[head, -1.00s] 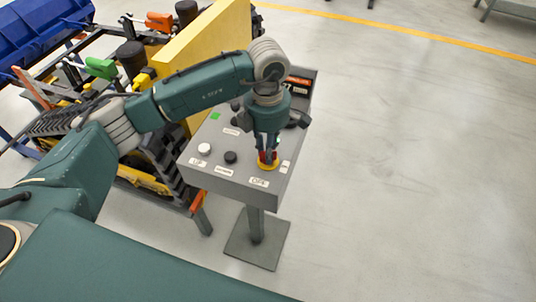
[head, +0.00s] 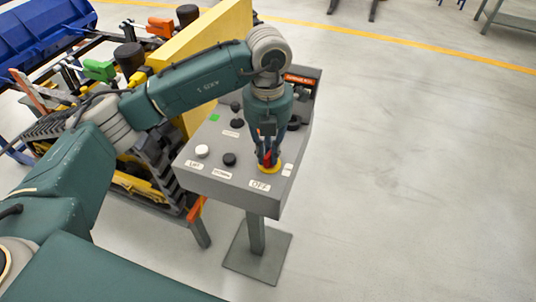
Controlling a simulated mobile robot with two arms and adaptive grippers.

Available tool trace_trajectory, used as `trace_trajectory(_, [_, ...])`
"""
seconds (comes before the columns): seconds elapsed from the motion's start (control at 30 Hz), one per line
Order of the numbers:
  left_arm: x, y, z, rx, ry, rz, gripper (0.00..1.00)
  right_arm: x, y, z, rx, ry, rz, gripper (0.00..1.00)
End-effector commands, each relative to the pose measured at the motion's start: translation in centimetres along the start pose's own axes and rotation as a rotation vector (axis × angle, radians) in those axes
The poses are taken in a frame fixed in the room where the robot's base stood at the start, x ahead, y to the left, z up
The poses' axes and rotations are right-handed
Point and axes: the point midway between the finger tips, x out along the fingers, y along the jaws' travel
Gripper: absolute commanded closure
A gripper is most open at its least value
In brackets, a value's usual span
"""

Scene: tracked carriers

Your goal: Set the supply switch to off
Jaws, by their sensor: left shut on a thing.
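A grey control panel (head: 215,177) stands on a post. Near its front right corner is a red switch handle (head: 268,158) on a yellow round base (head: 269,168), above a label reading OFF (head: 260,186). My left gripper (head: 268,160) points down over this switch and is shut on its red handle. The fingers hide much of the handle, so its exact angle is hard to tell. My right gripper is not in view.
The panel also bears a white button (head: 202,151), a black knob (head: 229,159) and other controls. A tracked carrier with a yellow plate (head: 215,45) stands to the left. The floor (head: 400,180) to the right is clear.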

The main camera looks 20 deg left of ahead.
Motion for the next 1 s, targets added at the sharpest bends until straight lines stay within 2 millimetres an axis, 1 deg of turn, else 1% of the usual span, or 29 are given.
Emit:
trace_trajectory(0.1, [-0.14,0.07,0.15,-0.065,-0.007,0.000,1.00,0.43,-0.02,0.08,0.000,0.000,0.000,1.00])
trace_trajectory(0.3, [-0.23,0.08,0.14,-0.135,-0.008,0.000,1.00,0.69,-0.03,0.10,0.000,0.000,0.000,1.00])
trace_trajectory(0.87, [-0.33,0.09,0.18,-0.165,-0.009,-0.001,1.00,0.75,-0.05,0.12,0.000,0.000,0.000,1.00])
trace_trajectory(0.9, [-0.34,0.09,0.18,-0.165,-0.009,-0.001,0.80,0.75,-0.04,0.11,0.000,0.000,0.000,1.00])
trace_trajectory(0.97, [-0.32,0.08,0.16,-0.165,-0.009,-0.001,0.68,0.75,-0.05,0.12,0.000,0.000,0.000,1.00])
trace_trajectory(1.0, [-0.28,0.08,0.14,-0.165,-0.008,-0.001,0.65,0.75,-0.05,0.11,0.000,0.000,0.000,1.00])
